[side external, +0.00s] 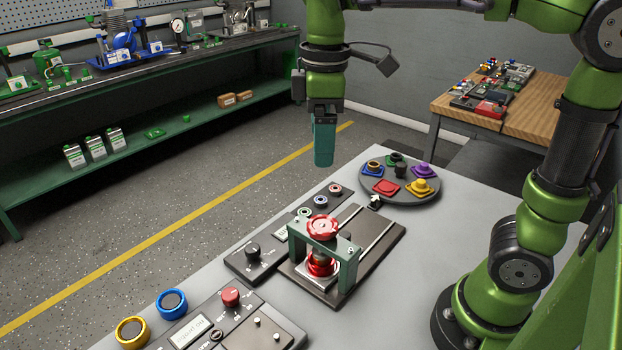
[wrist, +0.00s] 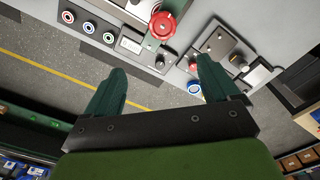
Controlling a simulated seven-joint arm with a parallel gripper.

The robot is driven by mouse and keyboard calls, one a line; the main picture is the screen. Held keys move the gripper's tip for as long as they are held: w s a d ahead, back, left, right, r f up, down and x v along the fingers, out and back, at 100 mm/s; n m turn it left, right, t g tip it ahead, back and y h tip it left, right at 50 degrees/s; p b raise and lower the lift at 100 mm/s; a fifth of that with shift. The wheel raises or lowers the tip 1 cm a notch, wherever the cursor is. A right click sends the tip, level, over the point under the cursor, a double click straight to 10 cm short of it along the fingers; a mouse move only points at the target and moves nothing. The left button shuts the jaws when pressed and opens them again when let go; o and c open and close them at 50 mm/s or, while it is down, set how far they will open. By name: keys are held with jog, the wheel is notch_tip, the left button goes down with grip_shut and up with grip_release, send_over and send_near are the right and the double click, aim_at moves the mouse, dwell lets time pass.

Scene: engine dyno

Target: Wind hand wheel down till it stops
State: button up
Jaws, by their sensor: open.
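The red hand wheel (side external: 323,228) sits on top of a green press frame (side external: 347,262) on the grey table. Under the crossbar is a red round part (side external: 321,264) on a square plate. My gripper (side external: 323,160) is above and behind the press in the side view, well clear of the wheel. In the wrist view my gripper (wrist: 160,80) has its two green fingers wide apart with nothing between them. The hand wheel (wrist: 163,26) shows beyond the fingertips, near the top. Part of the press is cut off by the frame's top edge.
A round tray (side external: 432,197) with several coloured parts stands behind the press. A black control box (side external: 250,262) with a knob is to its left. A panel with a red button (side external: 230,297) and blue and yellow rings (side external: 132,331) are in front. A wooden side table (side external: 545,110) stands back right.

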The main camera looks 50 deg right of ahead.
aim_at(323, 224)
jog(key=shift+n, duration=0.3)
jog(key=f, duration=1.6)
jog(key=shift+s+f, duration=0.3)
jog(key=shift+f, duration=0.1)
jog(key=c, duration=1.1)
jog(key=shift+o, duration=0.2)
